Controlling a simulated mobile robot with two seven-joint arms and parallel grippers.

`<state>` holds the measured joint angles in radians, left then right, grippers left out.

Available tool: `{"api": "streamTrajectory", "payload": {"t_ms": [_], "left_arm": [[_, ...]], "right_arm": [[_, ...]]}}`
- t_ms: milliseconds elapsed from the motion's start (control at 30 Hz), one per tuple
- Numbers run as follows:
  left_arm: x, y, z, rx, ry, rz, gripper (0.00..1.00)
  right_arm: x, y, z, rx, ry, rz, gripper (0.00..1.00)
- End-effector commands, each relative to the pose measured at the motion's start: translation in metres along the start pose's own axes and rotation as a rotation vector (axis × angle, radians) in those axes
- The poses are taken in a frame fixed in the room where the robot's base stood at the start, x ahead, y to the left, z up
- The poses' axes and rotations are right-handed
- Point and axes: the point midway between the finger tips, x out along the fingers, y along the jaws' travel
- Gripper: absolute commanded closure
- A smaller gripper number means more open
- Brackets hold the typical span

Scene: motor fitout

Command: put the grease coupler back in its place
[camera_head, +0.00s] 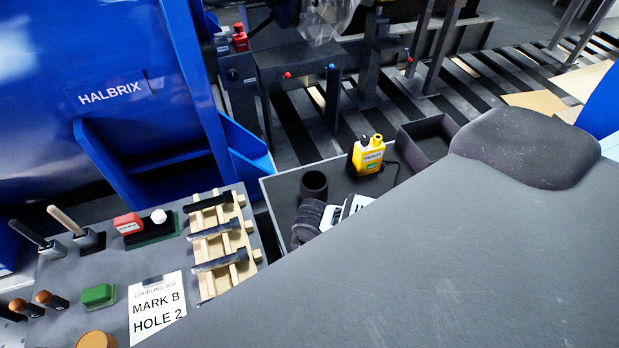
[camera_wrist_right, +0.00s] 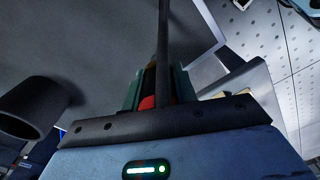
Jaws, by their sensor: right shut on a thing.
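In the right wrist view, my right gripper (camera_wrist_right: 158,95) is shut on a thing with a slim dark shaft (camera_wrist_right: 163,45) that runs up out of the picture. I take this to be the grease coupler, though its form is mostly hidden by the fingers. A bit of red (camera_wrist_right: 147,103) shows between the jaws. A dark open cup (camera_wrist_right: 30,107) lies to the left, apart from the gripper. In the head view, a large grey part of my own arm hides the lower right, and neither gripper shows.
A grey tray table holds a black cup (camera_head: 313,185), a yellow device (camera_head: 368,156) and an empty dark bin (camera_head: 428,140). To the left, a bench bears a wooden rack (camera_head: 243,222) with dark bolts, a "MARK B HOLE 2" card (camera_head: 157,308) and a green block (camera_head: 98,295). The blue machine stands behind.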

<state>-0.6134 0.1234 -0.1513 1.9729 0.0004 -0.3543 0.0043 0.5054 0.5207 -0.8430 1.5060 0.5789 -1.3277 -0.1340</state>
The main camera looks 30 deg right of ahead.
Motion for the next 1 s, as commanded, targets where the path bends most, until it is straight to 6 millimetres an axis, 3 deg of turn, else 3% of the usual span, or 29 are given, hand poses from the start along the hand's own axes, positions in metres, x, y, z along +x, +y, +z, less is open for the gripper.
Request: {"api": "streamTrajectory", "payload": {"t_ms": [1000], "left_arm": [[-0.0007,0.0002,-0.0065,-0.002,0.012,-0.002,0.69]], "right_arm": [[-0.0003,0.0005,-0.0002,0.000,0.001,0.000,1.00]]}}
